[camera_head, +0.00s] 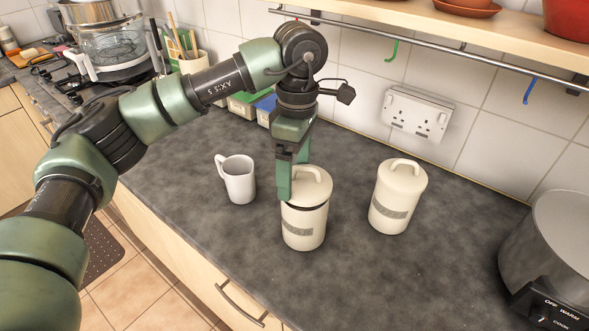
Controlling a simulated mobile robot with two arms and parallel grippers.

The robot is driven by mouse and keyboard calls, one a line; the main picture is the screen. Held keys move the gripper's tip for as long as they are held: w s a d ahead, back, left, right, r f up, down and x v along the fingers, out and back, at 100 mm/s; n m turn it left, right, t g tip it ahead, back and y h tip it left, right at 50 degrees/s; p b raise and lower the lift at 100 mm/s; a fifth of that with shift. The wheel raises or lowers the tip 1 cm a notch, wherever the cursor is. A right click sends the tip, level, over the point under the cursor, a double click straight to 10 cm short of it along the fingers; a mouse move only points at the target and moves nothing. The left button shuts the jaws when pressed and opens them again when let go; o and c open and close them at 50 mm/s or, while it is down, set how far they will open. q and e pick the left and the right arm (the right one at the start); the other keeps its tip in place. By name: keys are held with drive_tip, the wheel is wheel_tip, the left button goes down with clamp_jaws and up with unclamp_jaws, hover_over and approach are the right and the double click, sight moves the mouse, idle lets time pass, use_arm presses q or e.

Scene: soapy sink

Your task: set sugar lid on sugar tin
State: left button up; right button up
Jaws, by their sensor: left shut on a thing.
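A cream tin (304,228) with a grey label stands upright on the dark counter; I take it for the sugar tin, though its label is too small to read. A cream lid (313,196) with a loop handle sits at its mouth, roughly level. A dark band shows between lid and tin; I cannot tell whether it is a gap or a seal. My left gripper (291,183) comes down from above at the lid's left side and is shut on the lid. Its fingers partly hide the lid and handle. My right gripper is not in view.
A similar lidded cream tin (396,200) stands close on the right. A white mug (238,180) stands on the left. A grey cooker pot (552,245) is at the right edge. A rail (420,42) with hooks runs along the wall. The front counter is clear.

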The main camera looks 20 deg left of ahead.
use_arm(q)
drive_tip(key=shift+f+b, duration=0.75)
drive_tip(key=shift+f, duration=0.2)
drive_tip(key=o, duration=1.7)
drive_tip(key=r, duration=0.5)
drive_tip(key=r+b, duration=0.1)
drive_tip(key=r, duration=0.2)
drive_tip(key=shift+w, duration=0.35)
